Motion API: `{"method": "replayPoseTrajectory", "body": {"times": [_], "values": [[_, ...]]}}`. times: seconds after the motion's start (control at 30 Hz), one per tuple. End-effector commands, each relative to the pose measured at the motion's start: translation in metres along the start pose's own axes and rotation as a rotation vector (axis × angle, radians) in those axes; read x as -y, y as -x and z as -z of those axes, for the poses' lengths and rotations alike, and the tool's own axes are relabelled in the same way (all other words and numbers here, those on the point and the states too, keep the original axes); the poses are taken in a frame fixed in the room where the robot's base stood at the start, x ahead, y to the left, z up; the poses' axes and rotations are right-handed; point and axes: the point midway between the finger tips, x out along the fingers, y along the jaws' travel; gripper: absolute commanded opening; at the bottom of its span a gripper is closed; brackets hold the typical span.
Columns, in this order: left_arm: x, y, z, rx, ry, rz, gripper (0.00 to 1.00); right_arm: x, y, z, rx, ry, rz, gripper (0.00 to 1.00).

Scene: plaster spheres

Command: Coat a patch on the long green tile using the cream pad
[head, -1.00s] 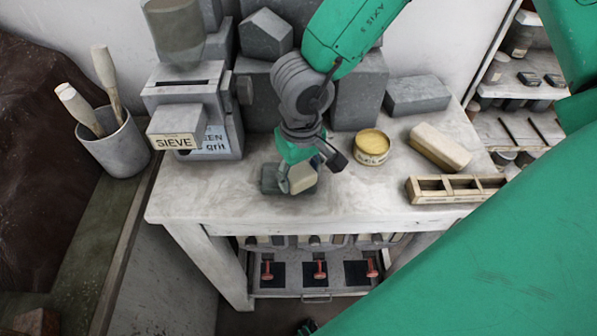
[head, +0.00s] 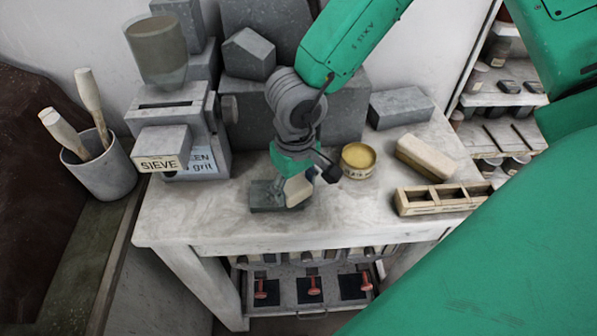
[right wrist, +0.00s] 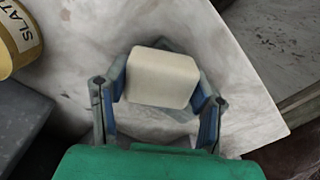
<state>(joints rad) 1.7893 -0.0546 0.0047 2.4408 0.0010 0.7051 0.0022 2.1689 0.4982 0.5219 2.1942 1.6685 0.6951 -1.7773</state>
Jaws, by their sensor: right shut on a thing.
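My right gripper (head: 311,181) is shut on the cream pad (head: 298,190), a pale block that also shows between the fingers (right wrist: 155,103) in the right wrist view (right wrist: 162,78). A dark grey-green tile (head: 262,196) lies on the marble bench top below and left of the pad. The pad hides part of the tile. I cannot tell whether the pad touches it, nor see any coating clearly. My left gripper is not in view.
A round tin (head: 358,161) with yellowish contents stands right of my gripper. A cream-and-brown block (head: 425,158) and a wooden compartment tray (head: 440,199) lie farther right. The sieve machine (head: 180,130) stands at left, with grey blocks behind. The bench's front strip (head: 200,225) is clear.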

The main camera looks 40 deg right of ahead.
Motion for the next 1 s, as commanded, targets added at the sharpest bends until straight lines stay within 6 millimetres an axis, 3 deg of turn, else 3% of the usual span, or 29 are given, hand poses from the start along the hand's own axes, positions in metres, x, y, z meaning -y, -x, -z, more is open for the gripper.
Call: {"method": "replayPoseTrajectory", "body": {"times": [0.43, 0.77, 1.0], "values": [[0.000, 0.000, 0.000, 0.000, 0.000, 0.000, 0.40, 0.022, 0.001, -0.001, 0.003, 0.002, 0.002, 0.18], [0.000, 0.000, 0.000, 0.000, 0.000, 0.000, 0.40, 0.018, 0.000, -0.001, 0.000, 0.000, 0.003, 0.18], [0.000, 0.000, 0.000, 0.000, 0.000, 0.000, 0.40, 0.004, 0.000, -0.001, 0.000, -0.002, 0.003, 0.18]]}}
